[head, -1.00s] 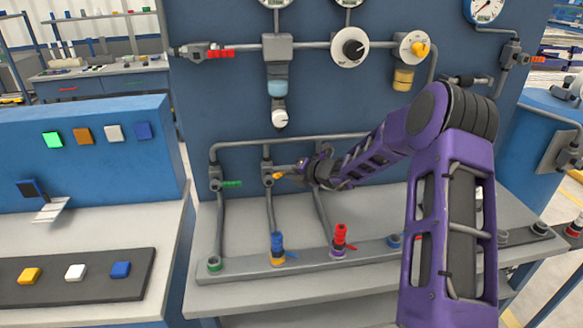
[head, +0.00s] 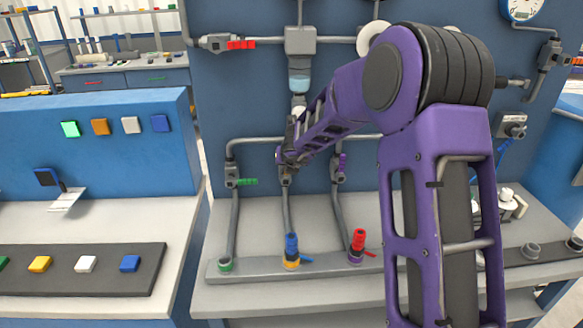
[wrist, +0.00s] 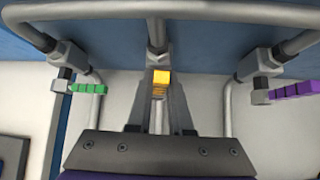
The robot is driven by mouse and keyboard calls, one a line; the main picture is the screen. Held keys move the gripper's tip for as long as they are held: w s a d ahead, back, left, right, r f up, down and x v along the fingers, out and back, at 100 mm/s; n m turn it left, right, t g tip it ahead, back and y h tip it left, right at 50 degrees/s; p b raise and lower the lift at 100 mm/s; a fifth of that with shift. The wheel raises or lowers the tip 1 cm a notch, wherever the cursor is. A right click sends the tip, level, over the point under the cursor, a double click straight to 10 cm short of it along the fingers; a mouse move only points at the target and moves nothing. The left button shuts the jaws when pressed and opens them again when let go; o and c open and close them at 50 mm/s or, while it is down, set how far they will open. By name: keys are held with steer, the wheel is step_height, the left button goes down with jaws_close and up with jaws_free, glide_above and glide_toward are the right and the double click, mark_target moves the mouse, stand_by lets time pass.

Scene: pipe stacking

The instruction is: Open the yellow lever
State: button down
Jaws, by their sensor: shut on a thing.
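The yellow lever (wrist: 160,79) shows in the wrist view between the two fingers of my gripper (wrist: 161,98), on the middle pipe. My gripper is shut on it. In the head view my gripper (head: 286,168) is at the middle valve, and the hand and arm hide most of the lever there. I cannot tell from these frames how far the lever is turned.
A green lever (wrist: 87,88) is to the left and a purple lever (wrist: 292,89) to the right, both on neighbouring pipes. Below, a blue-topped fitting (head: 291,244) and a red-topped fitting (head: 358,240) stand on the bench rail. The bench top between is mostly clear.

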steer(key=shift+a+n+h, duration=0.25)
steer(key=shift+n+h, duration=0.05)
steer(key=shift+h, duration=0.2)
steer(key=c, duration=0.8)
jaws_free()
steer(key=shift+s+a+r, duration=0.1)
steer(key=shift+s+r, duration=0.15)
steer(key=shift+r, duration=0.2)
steer(key=p+v, duration=0.4)
steer(key=v, duration=1.2)
steer(key=shift+s+p, duration=0.25)
steer(key=shift+p, duration=0.05)
